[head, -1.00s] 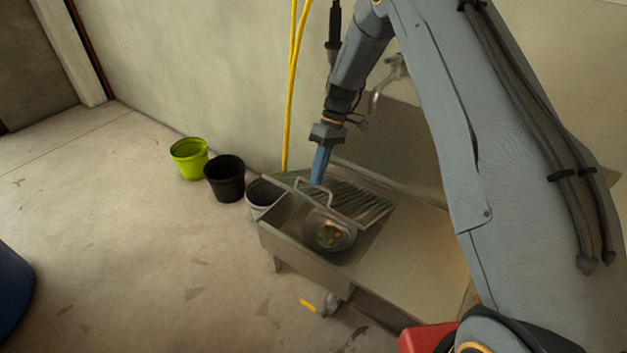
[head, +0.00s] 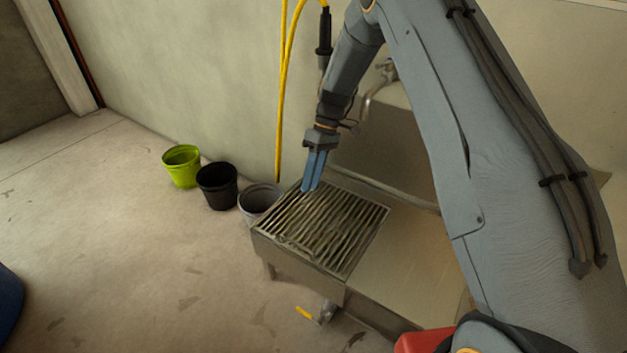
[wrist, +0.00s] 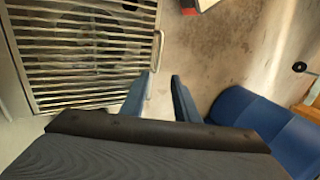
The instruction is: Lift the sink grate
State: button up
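The sink grate (head: 325,228), a metal frame of parallel bars, lies flat over the basin of the steel sink (head: 330,283). It also shows at the upper left of the wrist view (wrist: 75,58), with a small wire handle (wrist: 158,50) at its right edge. My gripper (head: 310,187) is just over the grate's far left edge in the head view. In the wrist view, the fingers (wrist: 163,85) are apart with nothing between them, close to the handle's edge of the grate. Round dark shapes show dimly beneath the bars.
A green bucket (head: 181,167), a black bucket (head: 217,186) and a grey bucket (head: 259,199) stand on the floor along the wall. A tap (head: 376,85) and yellow hose (head: 281,100) are behind. A blue rounded object (wrist: 255,125) shows in the wrist view.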

notch_tip(320, 180, up, 10)
jog(key=shift+p, duration=0.3)
jog(key=shift+f, duration=0.1)
